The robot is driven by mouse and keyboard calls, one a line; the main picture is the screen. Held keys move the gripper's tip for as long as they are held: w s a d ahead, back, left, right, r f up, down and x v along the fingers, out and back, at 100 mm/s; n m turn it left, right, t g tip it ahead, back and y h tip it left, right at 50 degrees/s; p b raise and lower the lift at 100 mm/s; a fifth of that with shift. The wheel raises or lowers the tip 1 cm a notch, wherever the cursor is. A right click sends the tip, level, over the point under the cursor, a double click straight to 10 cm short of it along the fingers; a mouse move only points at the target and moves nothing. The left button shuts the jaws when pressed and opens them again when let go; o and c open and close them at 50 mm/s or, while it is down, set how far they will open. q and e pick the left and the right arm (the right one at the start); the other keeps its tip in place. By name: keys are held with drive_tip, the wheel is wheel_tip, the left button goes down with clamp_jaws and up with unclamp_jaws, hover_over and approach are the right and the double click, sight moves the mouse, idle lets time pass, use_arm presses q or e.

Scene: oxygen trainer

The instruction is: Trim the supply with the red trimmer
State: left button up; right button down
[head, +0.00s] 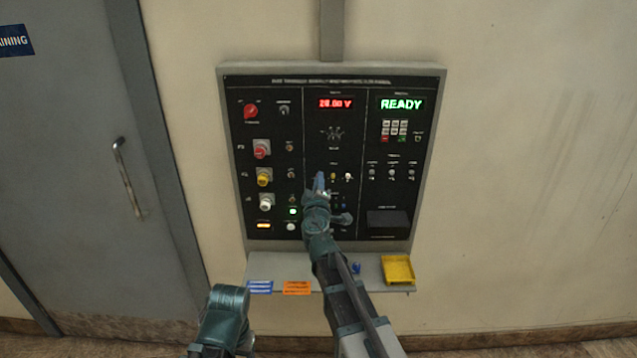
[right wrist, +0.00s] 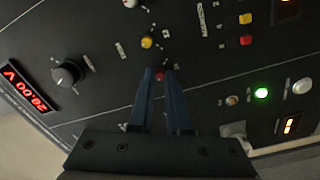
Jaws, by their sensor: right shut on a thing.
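The red trimmer (right wrist: 159,76) is a small round red knob on the black panel, seen between my right fingertips in the right wrist view. My right gripper (right wrist: 160,80) is shut on it with its two blue fingers, one on each side. In the head view my right gripper (head: 319,182) is at the panel's lower middle, and its arm hides the trimmer. The red supply display (head: 335,103) reads 28.00 V; it also shows in the right wrist view (right wrist: 27,88). My left arm is at the bottom left of the head view; its fingers do not show.
A yellow knob (right wrist: 148,41) is close to the trimmer. A black rotary knob (right wrist: 68,74) is farther left. The green display (head: 401,105) reads READY. Below the panel, a shelf (head: 330,268) carries a yellow tray (head: 397,259) and blue and orange labels. A grey door stands left.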

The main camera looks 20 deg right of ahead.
drive_tip(key=c, duration=0.9)
unclamp_jaws()
